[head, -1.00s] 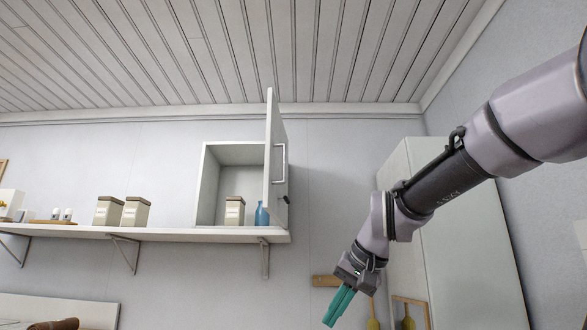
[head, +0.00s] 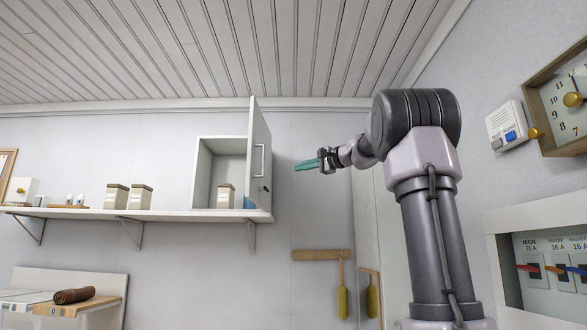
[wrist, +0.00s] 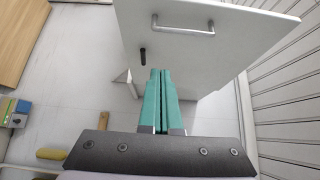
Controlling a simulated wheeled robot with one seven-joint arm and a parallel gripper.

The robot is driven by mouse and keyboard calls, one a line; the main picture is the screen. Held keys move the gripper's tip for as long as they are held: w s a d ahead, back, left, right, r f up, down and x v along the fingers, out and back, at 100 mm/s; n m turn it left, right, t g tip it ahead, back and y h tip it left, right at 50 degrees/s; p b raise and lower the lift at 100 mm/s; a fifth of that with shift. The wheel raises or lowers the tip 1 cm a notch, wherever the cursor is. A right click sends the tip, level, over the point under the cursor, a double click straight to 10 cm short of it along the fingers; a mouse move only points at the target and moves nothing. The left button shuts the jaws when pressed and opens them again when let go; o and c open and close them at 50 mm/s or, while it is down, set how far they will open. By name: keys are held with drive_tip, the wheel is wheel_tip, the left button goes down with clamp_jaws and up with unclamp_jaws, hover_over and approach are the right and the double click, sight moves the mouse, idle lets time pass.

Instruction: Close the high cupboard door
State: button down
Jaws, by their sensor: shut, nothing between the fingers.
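The high cupboard (head: 205,175) is a white box standing on the wall shelf, its front open. Its white door (head: 258,150) stands swung out on the right side, with a metal bar handle (head: 258,160) on its outer face. In the wrist view the door (wrist: 215,50) fills the upper middle, with the handle (wrist: 183,27) near its top and a dark knob (wrist: 143,54) below. My gripper (head: 297,166) is to the right of the door, its teal fingers shut and empty, pointing left toward it. In the wrist view the fingertips (wrist: 160,72) overlap the door; I cannot tell whether they touch it.
The white shelf (head: 110,212) carries several canisters; one canister (head: 225,195) and a blue bottle (head: 248,202) are in the cupboard opening. A clock (head: 570,97) and a switch panel (head: 545,265) are on the right wall.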

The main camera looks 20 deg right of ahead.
drive_tip(key=w+a, duration=0.7)
drive_tip(key=a, duration=0.1)
drive_tip(key=shift+w+a, duration=0.15)
drive_tip(key=shift+w, duration=0.25)
